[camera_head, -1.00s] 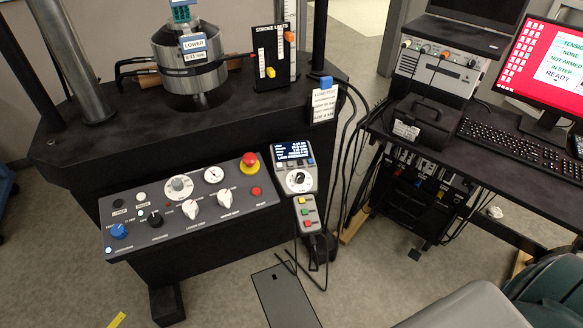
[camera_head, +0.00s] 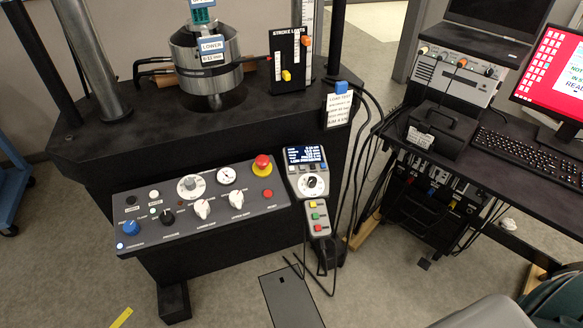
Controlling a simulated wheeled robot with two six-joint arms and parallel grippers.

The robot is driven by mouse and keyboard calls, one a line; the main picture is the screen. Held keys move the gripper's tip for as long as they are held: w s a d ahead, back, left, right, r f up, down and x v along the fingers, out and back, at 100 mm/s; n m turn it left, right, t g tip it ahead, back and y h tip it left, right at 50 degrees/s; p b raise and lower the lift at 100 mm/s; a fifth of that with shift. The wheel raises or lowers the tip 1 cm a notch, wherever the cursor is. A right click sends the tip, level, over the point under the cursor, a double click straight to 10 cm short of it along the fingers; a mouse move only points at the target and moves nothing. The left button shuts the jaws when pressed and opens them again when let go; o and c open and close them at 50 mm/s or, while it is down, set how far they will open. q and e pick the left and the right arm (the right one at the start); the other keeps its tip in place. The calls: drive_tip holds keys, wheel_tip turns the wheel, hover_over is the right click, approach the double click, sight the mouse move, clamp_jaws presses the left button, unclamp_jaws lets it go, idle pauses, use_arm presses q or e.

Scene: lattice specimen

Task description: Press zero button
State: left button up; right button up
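A grey control panel (camera_head: 205,206) on the front of the black machine carries several knobs and buttons. On it are a black button (camera_head: 131,200), a white button (camera_head: 154,194), a blue knob (camera_head: 130,228), a red button (camera_head: 268,194) and a red mushroom stop button (camera_head: 263,163) on a yellow base. Right of it is a unit with a lit display (camera_head: 306,154), small buttons (camera_head: 311,166) below the screen and a round dial (camera_head: 312,183). A pendant (camera_head: 317,216) with green, red and yellow buttons hangs below. I cannot read which button is marked zero. Neither gripper is in view.
A steel cylinder grip (camera_head: 207,58) and a stroke limits board (camera_head: 290,62) stand on the machine. Black cables (camera_head: 366,130) run right of the display unit. A desk at right holds a keyboard (camera_head: 529,156) and red-screened monitor (camera_head: 561,72). Floor in front is mostly clear.

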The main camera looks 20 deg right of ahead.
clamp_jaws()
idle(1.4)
